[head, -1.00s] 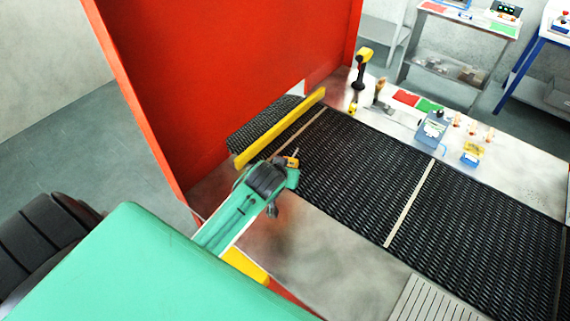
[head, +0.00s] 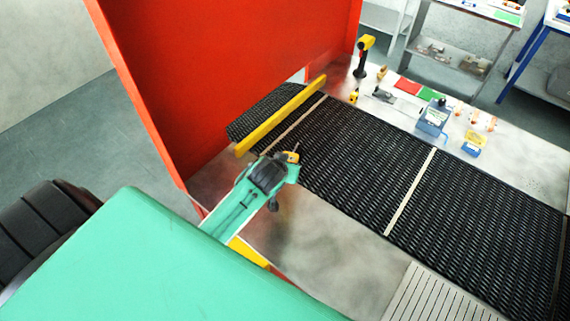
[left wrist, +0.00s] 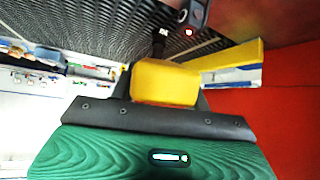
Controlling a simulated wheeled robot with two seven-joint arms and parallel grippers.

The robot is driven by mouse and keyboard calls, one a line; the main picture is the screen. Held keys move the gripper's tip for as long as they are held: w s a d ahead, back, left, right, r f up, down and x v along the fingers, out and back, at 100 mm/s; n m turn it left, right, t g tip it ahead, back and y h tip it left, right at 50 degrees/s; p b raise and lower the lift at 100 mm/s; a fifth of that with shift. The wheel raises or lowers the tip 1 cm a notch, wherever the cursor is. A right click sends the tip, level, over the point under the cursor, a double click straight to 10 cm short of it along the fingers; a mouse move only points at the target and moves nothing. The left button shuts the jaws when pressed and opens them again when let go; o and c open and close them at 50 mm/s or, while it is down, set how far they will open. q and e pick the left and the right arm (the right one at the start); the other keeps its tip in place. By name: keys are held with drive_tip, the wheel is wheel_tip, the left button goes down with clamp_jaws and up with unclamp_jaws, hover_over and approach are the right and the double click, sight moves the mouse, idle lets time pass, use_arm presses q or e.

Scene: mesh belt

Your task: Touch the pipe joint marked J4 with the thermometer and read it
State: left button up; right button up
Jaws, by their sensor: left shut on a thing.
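My left gripper (head: 289,160) is over the near edge of the black mesh belt, beside the yellow rail. It is shut on a small yellow thermometer (head: 293,157), whose thin dark tip points up and away. In the left wrist view the thermometer's yellow body (left wrist: 165,82) fills the middle, with a dark probe (left wrist: 158,43) beyond it. A dark grey rounded part (left wrist: 195,13) shows at the top edge, close to the probe; I cannot tell whether they touch. Small white markings near it are too small to read. I cannot identify joint J4 for certain. My right gripper is not in view.
The mesh belt (head: 360,155) runs under a yellow rail (head: 281,115) beside a tall red panel (head: 225,70). A yellow-black tool (head: 364,55), a blue box (head: 433,117) and small items stand on the far ledge. Bare metal plate (head: 330,235) lies in front.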

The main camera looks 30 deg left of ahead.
use_arm(q)
drive_tip(key=shift+f, duration=0.2)
idle(0.7)
drive_tip(key=shift+f, duration=0.1)
idle(0.8)
drive_tip(key=shift+p, duration=0.3)
idle(1.1)
idle(0.5)
drive_tip(key=shift+r, duration=2.55)
